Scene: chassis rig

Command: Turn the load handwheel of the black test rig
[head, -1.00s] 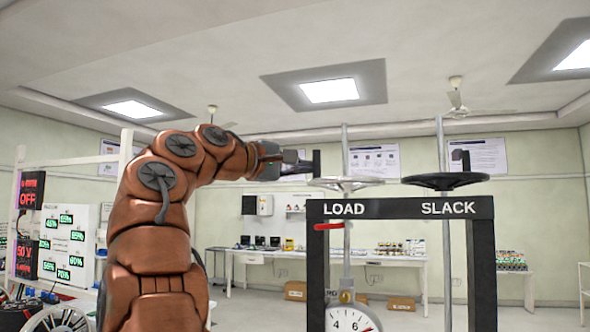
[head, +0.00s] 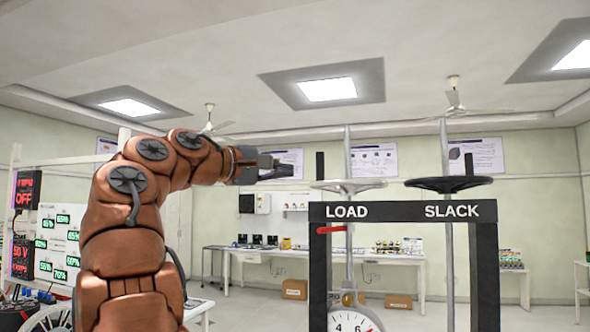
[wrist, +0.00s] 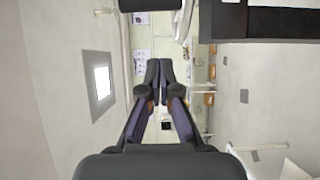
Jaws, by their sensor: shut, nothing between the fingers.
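The load handwheel (head: 348,186) is a pale grey spoked wheel on a vertical rod above the LOAD label of the black test rig (head: 485,265). A black upright handle (head: 320,166) stands on its left rim. My gripper (head: 291,171) is left of this handle, at about its height, with a small gap between. In the wrist view my gripper (wrist: 160,64) has its fingers together and empty. The handle (wrist: 150,4) crosses the top edge there, ahead of the fingertips, and the wheel's rim (wrist: 184,20) shows beside it.
A black slack handwheel (head: 448,184) with its own upright handle is to the right. A red pointer (head: 331,229) and a round gauge (head: 352,321) sit inside the rig's frame. A rack of displays (head: 58,240) is at left; white benches (head: 330,256) stand far behind.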

